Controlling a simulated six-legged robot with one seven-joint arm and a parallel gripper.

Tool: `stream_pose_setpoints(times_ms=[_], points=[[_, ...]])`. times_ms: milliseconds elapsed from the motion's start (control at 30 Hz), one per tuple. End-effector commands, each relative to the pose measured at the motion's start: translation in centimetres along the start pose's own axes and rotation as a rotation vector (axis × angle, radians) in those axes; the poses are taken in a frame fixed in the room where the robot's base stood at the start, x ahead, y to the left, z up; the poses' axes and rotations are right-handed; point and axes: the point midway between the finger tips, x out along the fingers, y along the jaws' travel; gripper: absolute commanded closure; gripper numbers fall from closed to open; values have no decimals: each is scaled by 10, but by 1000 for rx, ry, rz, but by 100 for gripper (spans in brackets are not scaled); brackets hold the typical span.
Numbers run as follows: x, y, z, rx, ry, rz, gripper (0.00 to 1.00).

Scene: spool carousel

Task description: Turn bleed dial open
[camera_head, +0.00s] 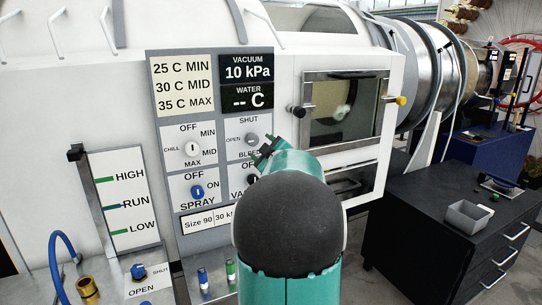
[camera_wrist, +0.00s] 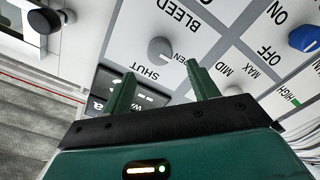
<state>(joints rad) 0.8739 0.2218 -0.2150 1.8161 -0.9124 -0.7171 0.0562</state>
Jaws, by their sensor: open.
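The bleed dial (camera_head: 251,139) is a round grey knob on the white control panel, between the labels SHUT, OPEN and BLEED. In the wrist view the bleed dial (camera_wrist: 161,50) sits just beyond and between my fingertips, with the view upside down. My gripper (camera_head: 266,152) is teal with dark fingers and is close in front of the dial's lower right. In the wrist view my gripper (camera_wrist: 158,78) is open, its two green fingers apart and nothing between them. I cannot tell exactly where the dial's pointer is aimed.
The chill dial (camera_head: 192,149) and blue spray dial (camera_head: 197,191) are left of the bleed dial. A vacuum dial (camera_head: 252,180) is below it, partly hidden by my arm. A windowed door (camera_head: 345,110) with a black knob (camera_head: 299,111) stands close on the right.

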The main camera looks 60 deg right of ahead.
Motion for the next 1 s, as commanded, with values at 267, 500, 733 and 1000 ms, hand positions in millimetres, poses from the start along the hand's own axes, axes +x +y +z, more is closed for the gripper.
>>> stream_pose_setpoints(times_ms=[267, 500, 733, 1000], points=[[-55, 1, -1, 0, 1, 2, 41], [-69, 0, 0, 1, 1, 1, 41], [-68, 0, 0, 1, 1, 0, 41], [-68, 0, 0, 1, 1, 0, 41]])
